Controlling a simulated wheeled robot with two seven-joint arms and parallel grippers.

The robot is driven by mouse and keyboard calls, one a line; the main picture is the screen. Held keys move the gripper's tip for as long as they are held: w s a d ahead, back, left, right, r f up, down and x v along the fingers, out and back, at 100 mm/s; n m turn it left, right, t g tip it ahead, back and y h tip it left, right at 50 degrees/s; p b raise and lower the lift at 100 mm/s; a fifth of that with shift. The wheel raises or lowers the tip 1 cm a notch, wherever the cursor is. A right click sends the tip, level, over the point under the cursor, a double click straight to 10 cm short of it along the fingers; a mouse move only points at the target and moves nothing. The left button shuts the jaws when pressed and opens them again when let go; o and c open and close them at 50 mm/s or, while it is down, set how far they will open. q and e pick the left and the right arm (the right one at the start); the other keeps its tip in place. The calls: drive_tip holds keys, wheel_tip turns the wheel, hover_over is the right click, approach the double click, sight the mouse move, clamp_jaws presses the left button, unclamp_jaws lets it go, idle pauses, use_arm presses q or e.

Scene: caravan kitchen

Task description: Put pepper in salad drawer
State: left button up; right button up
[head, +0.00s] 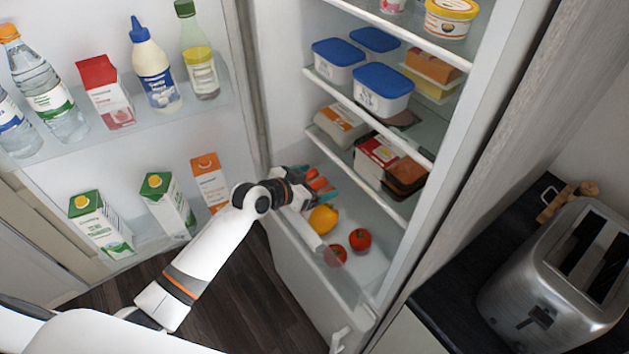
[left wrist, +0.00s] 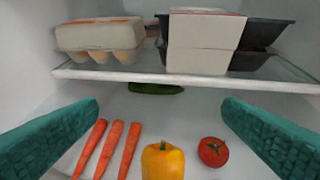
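The yellow pepper (head: 323,219) stands in the bottom compartment of the open fridge, behind a low see-through front (head: 308,238) that looks like the salad drawer's. In the left wrist view the pepper (left wrist: 163,162) is at the bottom middle, cut by the frame edge, with its green stem up. My left gripper (head: 318,187) is inside the fridge just above and behind the pepper in the head view. Its teal fingers are wide apart, with nothing between them, and they do not touch the pepper. My right gripper is not in view.
Several carrots (left wrist: 106,148) lie left of the pepper, a tomato (left wrist: 213,152) right of it, and a cucumber (left wrist: 155,89) behind. A second tomato (head: 335,254) is near the front. A glass shelf (left wrist: 190,75) with an egg box (left wrist: 100,37) and packs hangs low overhead.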

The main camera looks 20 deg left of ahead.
use_arm(q)
drive_tip(key=r+v, duration=0.1)
drive_tip(key=v, duration=1.1)
drive_tip(key=shift+b, duration=0.35)
drive_tip(key=shift+r, duration=0.1)
